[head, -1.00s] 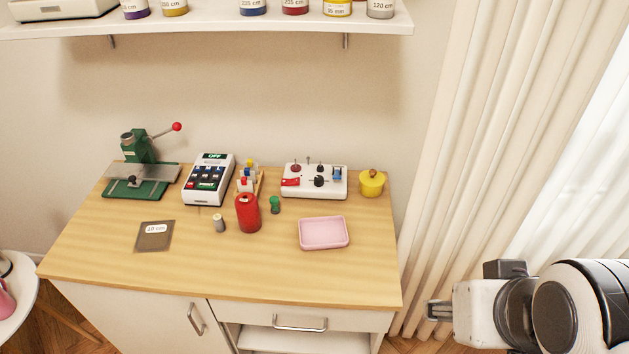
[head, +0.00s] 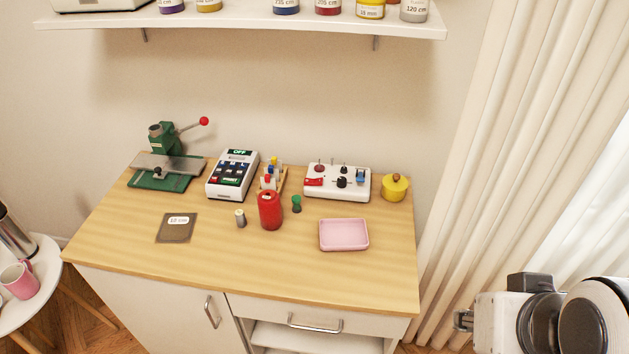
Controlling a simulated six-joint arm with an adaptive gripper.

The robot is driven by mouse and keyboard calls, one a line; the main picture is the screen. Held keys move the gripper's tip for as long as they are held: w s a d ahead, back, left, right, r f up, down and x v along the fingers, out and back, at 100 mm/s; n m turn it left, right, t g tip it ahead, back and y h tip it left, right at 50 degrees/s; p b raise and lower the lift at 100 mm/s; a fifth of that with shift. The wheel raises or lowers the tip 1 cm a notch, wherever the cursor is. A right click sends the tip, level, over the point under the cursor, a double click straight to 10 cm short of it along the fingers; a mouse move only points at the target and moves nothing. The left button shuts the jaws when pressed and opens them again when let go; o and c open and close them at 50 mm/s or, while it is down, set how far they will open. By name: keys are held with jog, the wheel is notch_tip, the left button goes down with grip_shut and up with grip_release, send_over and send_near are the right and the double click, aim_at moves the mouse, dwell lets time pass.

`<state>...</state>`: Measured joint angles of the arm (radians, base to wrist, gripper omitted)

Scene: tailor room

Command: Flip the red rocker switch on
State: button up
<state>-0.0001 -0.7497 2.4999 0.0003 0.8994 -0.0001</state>
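The white switch panel (head: 336,194) lies at the back right of the table. It carries a red rocker switch (head: 314,182) at its left, with several dark knobs and levers and a blue switch around it. The rocker is too small to tell which way it is tilted. My gripper (head: 462,320) is at the lower right, in front of the curtain and beyond the table's right edge. It is well apart from the panel. Only its tip shows beside my arm, and its opening is not clear.
A pink tray (head: 343,247) lies in front of the panel, a yellow pot (head: 395,187) to its right. A shelf (head: 250,27) hangs above. The table's front right is clear.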

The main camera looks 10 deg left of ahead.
jog(key=shift+w, duration=0.15)
grip_shut()
jog(key=w+a+n+t+y, duration=0.1)
jog(key=w+a+t, duration=0.1)
jog(key=w+a, duration=0.6)
jog(key=w+a+t+y, duration=0.1)
jog(key=w+a, duration=0.3)
jog(key=w, duration=0.8)
jog(key=w+a+n+t+y, duration=0.1)
jog(key=w+a+t, duration=0.1)
jog(key=w+a, duration=0.6)
jog(key=w+a+f+t+h, duration=0.1)
jog(key=w+a+f, duration=0.3)
jog(key=f, duration=0.4)
jog(key=w+a+f+t+h, duration=0.2)
jog(key=w+a+f+t, duration=0.1)
jog(key=w+a+f, duration=0.2)
jog(key=shift+w+f+m+t+h, duration=0.3)
jog(key=shift+w+f, duration=0.9)
jog(key=shift+f, duration=0.95)
jog(key=shift+w, duration=0.15)
